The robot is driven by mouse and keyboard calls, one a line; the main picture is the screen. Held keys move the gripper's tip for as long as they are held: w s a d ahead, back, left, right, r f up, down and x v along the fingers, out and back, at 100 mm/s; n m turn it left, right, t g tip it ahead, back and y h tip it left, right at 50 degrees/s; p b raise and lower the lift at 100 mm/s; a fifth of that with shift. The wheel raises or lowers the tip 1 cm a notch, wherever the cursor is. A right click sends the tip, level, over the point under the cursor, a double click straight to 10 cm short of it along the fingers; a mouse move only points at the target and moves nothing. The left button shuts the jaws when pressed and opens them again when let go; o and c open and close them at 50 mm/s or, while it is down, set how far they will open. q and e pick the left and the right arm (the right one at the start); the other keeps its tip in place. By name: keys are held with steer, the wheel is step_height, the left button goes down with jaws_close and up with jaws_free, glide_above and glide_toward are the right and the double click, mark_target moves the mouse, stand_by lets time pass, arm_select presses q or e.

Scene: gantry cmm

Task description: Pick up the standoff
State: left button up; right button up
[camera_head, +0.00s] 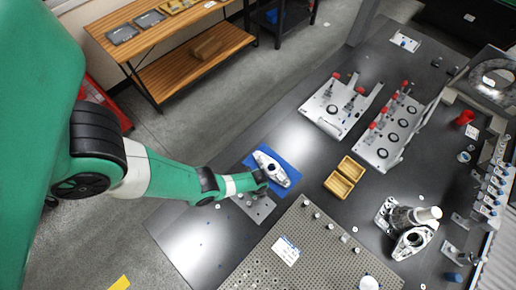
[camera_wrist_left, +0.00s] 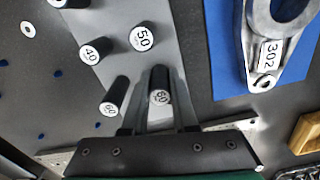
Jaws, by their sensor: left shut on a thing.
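In the head view my left gripper (camera_head: 261,183) is low over the plate (camera_head: 262,210), and the standoffs are mostly hidden there. My right gripper is not in view.
A grey metal part labelled 302 (camera_wrist_left: 270,52) lies on a blue mat (camera_wrist_left: 228,65), close to my left gripper. A perforated plate (camera_head: 305,240) lies in front. Fixtures with red knobs (camera_head: 340,104) stand farther back.

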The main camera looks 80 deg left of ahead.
arm_select(q)
steer(key=shift+r, duration=0.1)
jaws_close()
steer(key=shift+r+p, duration=0.25)
steer(key=shift+p, duration=0.05)
steer(key=r+p, duration=0.3)
steer(key=r, duration=0.1)
steer(key=shift+s+d, duration=0.15)
steer(key=shift+s, duration=0.1)
steer(key=s+r+p, duration=0.1)
steer(key=p, duration=0.1)
steer(key=s+d+r+p, duration=0.1)
steer(key=r+p, duration=0.1)
steer(key=s+d+r+p, duration=0.1)
steer(key=r+p, duration=0.1)
steer(key=shift+s+d, duration=0.1)
steer(key=shift+s, duration=0.15)
steer(key=s+d+r+p, duration=0.3)
steer(key=s+d, duration=0.2)
steer(key=s, duration=0.2)
steer(key=shift+s+r, duration=0.15)
steer(key=shift+s, duration=0.25)
